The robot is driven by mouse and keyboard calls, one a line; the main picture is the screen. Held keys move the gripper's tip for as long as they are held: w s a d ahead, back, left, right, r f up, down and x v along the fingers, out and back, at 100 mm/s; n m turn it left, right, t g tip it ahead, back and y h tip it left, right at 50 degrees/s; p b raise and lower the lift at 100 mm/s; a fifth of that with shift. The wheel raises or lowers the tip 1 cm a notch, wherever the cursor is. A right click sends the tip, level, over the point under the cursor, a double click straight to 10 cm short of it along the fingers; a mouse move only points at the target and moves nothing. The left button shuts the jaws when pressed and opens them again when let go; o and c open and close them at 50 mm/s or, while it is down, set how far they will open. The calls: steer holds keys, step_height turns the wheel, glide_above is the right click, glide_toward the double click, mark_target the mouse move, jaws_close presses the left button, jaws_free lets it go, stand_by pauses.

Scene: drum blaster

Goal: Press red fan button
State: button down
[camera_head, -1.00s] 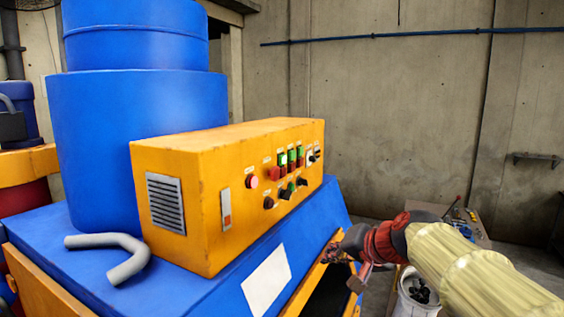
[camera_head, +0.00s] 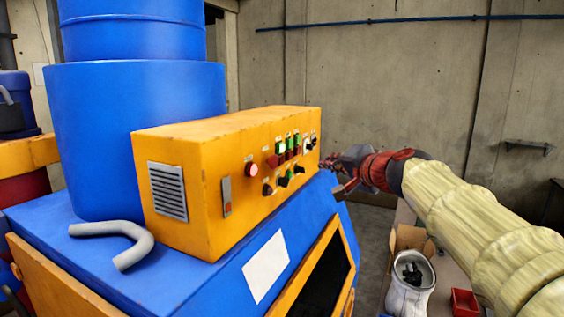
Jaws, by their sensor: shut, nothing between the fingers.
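The orange control box (camera_head: 180,145) sits on the blue machine's sloped top. Its front panel carries a round red button (camera_head: 251,170) at the left, a red button (camera_head: 272,161) further right, several red and green buttons in pairs, and dark knobs (camera_head: 267,189) below. The labels are too small to read, so I cannot tell which one is the fan button. My gripper (camera_head: 330,165) is at the right end of the panel, close in front of it. It is shut and empty. I cannot tell whether it touches the panel.
A grey bent pipe (camera_head: 120,235) lies on the machine's blue top. Concrete wall stands behind.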

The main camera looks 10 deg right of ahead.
mark_target(281, 160)
steer(key=w+a+p, duration=0.4)
steer(key=w+a, duration=0.1)
steer(key=a, duration=0.2)
steer(key=shift+w, duration=0.15)
steer(key=shift+a, duration=0.1)
stand_by(1.5)
steer(key=shift+w+a, duration=0.25)
steer(key=shift+a, duration=0.05)
steer(key=shift+w+a+p, duration=0.25)
steer(key=shift+a+p, duration=0.1)
steer(key=shift+p, duration=0.05)
stand_by(0.9)
stand_by(0.4)
steer(key=shift+s+d+b, duration=0.55)
steer(key=shift+d+b, duration=0.1)
steer(key=shift+d, duration=0.05)
